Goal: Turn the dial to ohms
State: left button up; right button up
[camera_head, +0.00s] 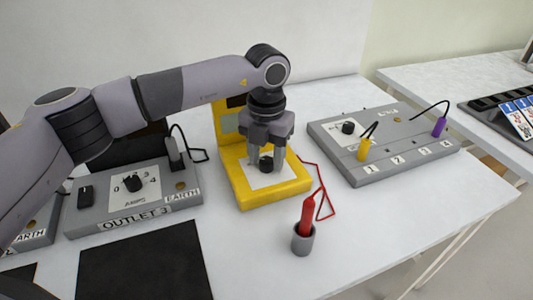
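The yellow multimeter (275,201) stands on the white table with a pale face on its sloping front. Its round black dial (266,164) sits in the middle of that face. My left gripper (265,162) points down over the face, its two fingers apart on either side of the dial. A gap seems to show between the left finger and the dial; whether the right finger touches it I cannot tell. The dial's markings, ohms included, cannot be read, and the gripper hides part of the display. My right gripper is out of view.
A red probe (307,214) stands in a grey holder (303,243), its red wire running to the meter. A grey panel (400,165) with yellow and purple plugs is at right.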

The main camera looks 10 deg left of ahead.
pick_arm(q)
jog(key=c, duration=0.7)
jog(key=shift+m, duration=0.3)
jog(key=m+b, duration=0.1)
jog(key=m, duration=0.2)
jog(key=shift+b, duration=0.35)
jog(key=m, duration=0.3)
jog(key=shift+b, duration=0.35)
jog(key=m, duration=0.4)
jog(key=shift+m+b, duration=0.4)
jog(key=m, duration=0.6)
jog(key=shift+r, duration=0.1)
jog(key=shift+m, duration=0.3)
